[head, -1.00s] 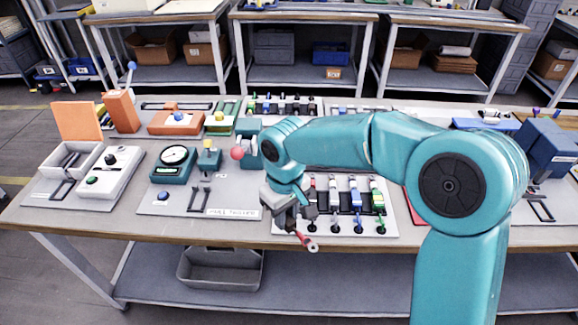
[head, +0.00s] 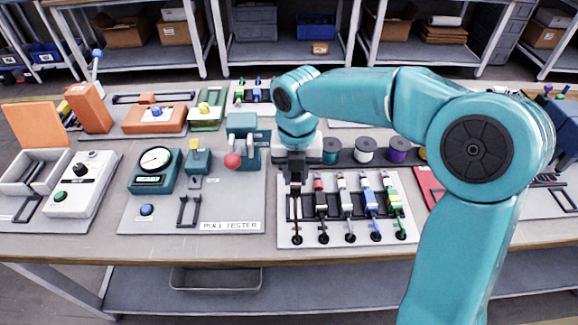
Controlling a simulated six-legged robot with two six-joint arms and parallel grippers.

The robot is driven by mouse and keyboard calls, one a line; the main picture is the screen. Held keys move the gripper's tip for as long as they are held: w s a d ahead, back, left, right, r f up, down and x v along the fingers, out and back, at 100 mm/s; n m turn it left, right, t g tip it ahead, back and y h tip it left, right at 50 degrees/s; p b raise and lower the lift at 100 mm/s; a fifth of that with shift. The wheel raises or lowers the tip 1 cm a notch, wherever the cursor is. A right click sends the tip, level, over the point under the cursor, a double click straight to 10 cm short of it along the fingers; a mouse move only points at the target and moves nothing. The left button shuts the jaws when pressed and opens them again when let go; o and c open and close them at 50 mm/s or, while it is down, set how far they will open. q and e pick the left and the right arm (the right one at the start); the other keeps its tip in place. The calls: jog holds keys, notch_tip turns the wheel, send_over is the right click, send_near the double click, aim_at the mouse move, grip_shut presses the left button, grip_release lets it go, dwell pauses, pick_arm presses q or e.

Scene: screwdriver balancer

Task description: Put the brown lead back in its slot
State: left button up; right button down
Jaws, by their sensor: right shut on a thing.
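My right gripper (head: 296,178) points down, shut on the brown lead, over the left end of the white lead board (head: 287,236). The lead's thin brown length (head: 296,215) shows below the fingers, running down to a dark end at the board's front edge, in line with the other leads' ends. Its upper part is hidden by the gripper, and I cannot tell whether it is seated. My left gripper is not in view.
The pull tester (head: 155,170) with its dial and a teal clamp with a red ball (head: 232,160) stand to the left.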

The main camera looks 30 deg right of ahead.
jog(key=shift+d+n, duration=0.1)
jog(key=shift+n, duration=0.2)
jog(key=shift+f+b, duration=0.55)
jog(key=shift+b, duration=0.1)
jog(key=b, duration=0.4)
send_over(295, 206)
jog(key=f, duration=0.5)
jog(key=shift+s+f, duration=0.1)
jog(key=shift+s, duration=0.1)
jog(key=shift+f+b, duration=0.45)
jog(key=shift+f, duration=0.15)
pick_arm(q)
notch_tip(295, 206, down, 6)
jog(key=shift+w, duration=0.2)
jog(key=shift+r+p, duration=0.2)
jog(key=shift+p, duration=0.1)
pick_arm(e)
jog(key=shift+w, duration=0.1)
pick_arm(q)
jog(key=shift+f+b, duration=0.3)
pick_arm(e)
jog(key=shift+f, duration=0.6)
jog(key=c, duration=0.9)
grip_release()
